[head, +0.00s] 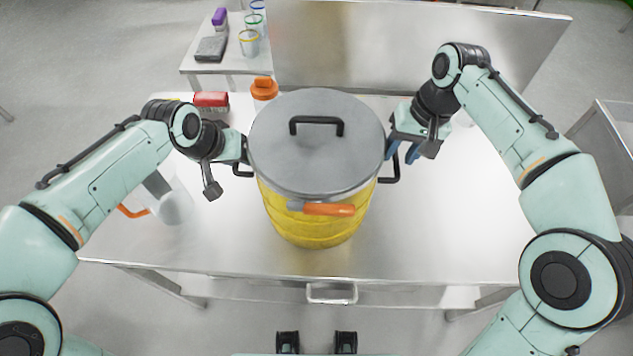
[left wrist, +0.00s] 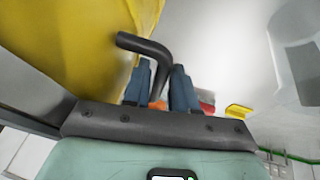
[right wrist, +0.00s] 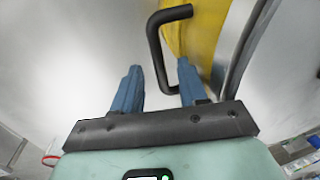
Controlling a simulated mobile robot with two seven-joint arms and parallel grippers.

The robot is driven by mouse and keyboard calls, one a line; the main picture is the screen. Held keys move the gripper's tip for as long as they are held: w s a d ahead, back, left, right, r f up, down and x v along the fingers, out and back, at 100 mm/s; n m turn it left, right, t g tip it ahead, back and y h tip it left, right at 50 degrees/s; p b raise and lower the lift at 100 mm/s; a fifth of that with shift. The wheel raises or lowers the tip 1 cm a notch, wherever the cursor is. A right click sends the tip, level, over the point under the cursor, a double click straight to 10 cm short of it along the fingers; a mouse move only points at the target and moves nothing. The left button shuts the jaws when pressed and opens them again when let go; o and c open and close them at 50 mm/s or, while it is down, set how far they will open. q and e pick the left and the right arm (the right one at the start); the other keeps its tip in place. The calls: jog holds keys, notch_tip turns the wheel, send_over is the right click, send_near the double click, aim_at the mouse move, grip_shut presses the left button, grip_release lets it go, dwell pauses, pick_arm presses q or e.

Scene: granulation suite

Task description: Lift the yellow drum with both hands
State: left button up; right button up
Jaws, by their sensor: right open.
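The yellow drum (head: 315,225) stands upright on a steel table, with a grey lid (head: 310,165) and a black lid handle. My left gripper (head: 238,155) is at the drum's left black side handle (head: 243,173). In the left wrist view, its blue fingers (left wrist: 160,85) are closed in on that handle (left wrist: 148,46). My right gripper (head: 402,152) is open beside the right side handle (head: 390,179). In the right wrist view, the handle (right wrist: 155,48) reaches between the spread fingers (right wrist: 158,88), nearer the right one.
An orange-handled lever (head: 330,209) sits on the drum's front. Behind the drum are an orange-capped bottle (head: 264,90) and a red object (head: 211,99). A translucent jug (head: 172,205) stands left, under my left arm. The steel table (head: 460,225) is clear at right.

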pick_arm(q)
jog(key=shift+f, duration=0.2)
pick_arm(e)
jog(key=shift+f, duration=0.2)
pick_arm(q)
jog(key=shift+c, duration=1.2)
pick_arm(e)
jog(key=shift+c, duration=1.3)
pick_arm(q)
grip_shut()
pick_arm(e)
grip_shut()
pick_arm(q)
jog(key=shift+w+r, duration=0.15)
pick_arm(e)
jog(key=shift+r, duration=0.1)
